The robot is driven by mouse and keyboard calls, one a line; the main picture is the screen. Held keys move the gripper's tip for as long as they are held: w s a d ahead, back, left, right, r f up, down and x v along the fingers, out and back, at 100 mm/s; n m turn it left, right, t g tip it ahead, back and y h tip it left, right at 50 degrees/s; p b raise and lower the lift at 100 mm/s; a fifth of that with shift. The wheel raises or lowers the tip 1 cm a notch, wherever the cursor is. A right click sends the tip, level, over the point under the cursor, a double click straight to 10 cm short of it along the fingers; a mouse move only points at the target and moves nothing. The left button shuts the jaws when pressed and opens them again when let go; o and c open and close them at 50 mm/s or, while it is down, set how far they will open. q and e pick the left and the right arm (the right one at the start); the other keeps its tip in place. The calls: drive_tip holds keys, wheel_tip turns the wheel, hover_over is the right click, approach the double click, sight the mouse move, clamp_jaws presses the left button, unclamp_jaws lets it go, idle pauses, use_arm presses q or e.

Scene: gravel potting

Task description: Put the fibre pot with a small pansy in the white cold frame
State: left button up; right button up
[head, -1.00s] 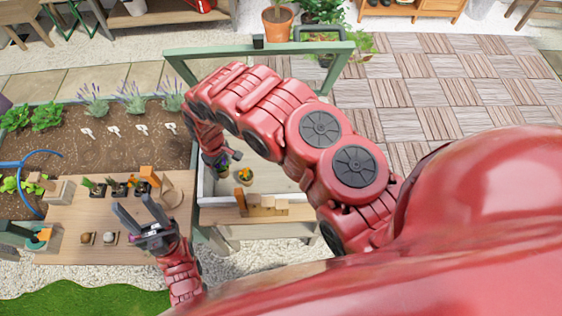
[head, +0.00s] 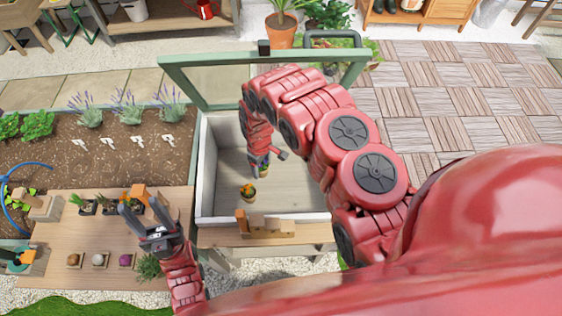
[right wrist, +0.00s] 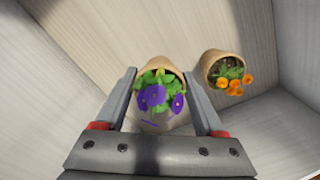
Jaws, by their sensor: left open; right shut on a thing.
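The fibre pot with a small purple pansy (right wrist: 160,98) is between the fingers of my right gripper (right wrist: 159,75), which is shut on it. In the head view my right gripper (head: 260,158) is down inside the white cold frame (head: 207,172), and the held pot (head: 264,171) is mostly hidden by it. I cannot tell whether the pot touches the floor of the frame. My left gripper (head: 140,210) is open and empty above the wooden table (head: 62,228), left of the cold frame.
A second pot with orange flowers (head: 248,194) stands in the frame close by, also in the right wrist view (right wrist: 223,70). The frame's glazed lid (head: 213,85) is raised. Wooden blocks (head: 262,226) sit at its front edge. Bare floor lies right of the pots.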

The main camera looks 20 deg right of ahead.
drive_tip(key=d, duration=0.5)
drive_tip(key=shift+w+f, duration=0.1)
drive_tip(key=shift+w, duration=0.05)
drive_tip(key=shift+d, duration=1.05)
drive_tip(key=shift+a+f, duration=0.15)
drive_tip(key=shift+f, duration=0.65)
drive_tip(key=shift+f+p, duration=0.4)
drive_tip(key=shift+f, duration=0.5)
